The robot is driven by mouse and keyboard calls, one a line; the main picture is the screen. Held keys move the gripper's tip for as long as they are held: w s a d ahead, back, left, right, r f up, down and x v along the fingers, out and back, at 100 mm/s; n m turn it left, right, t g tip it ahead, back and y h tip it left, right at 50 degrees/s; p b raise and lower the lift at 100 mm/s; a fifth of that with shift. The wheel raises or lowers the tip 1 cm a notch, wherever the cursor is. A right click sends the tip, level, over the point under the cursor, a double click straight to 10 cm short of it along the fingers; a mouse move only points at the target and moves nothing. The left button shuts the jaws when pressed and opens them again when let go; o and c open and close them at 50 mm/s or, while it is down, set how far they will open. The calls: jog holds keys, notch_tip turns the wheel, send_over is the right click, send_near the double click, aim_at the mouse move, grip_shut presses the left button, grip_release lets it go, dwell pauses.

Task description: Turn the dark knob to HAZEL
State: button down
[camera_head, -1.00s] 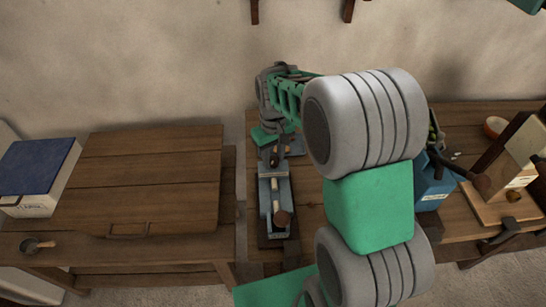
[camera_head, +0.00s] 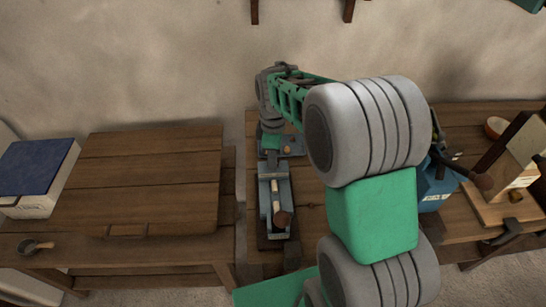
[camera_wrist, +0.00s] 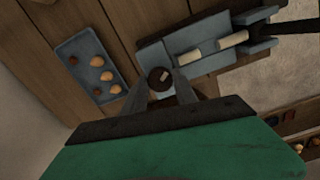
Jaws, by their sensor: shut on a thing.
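The dark knob (camera_wrist: 160,78) is round, with a small pale mark on its top, and sits at one end of a blue-grey device in the wrist view. My gripper (camera_wrist: 161,86) is shut on the knob, one finger at each side. In the head view the blue-grey device (camera_head: 264,200) lies on the wooden bench, with a pale bar and a brown round end at the front. My gripper (camera_head: 271,157) is at its far end there, and the knob is hidden. No HAZEL lettering can be read in either view.
A blue-grey tray (camera_wrist: 66,52) with several nuts lies beside the device. A blue container (camera_head: 435,190) and a wooden stand (camera_head: 490,207) are to the right. A wooden table (camera_head: 150,185) with a blue-topped box (camera_head: 40,165) is at left.

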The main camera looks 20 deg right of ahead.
jog(key=shift+n, duration=1.1)
jog(key=c, duration=1)
grip_release()
jog(key=shift+o, duration=0.2)
notch_tip(320, 180, up, 8)
jog(key=shift+f+b, duration=0.1)
jog(key=shift+b, duration=0.4)
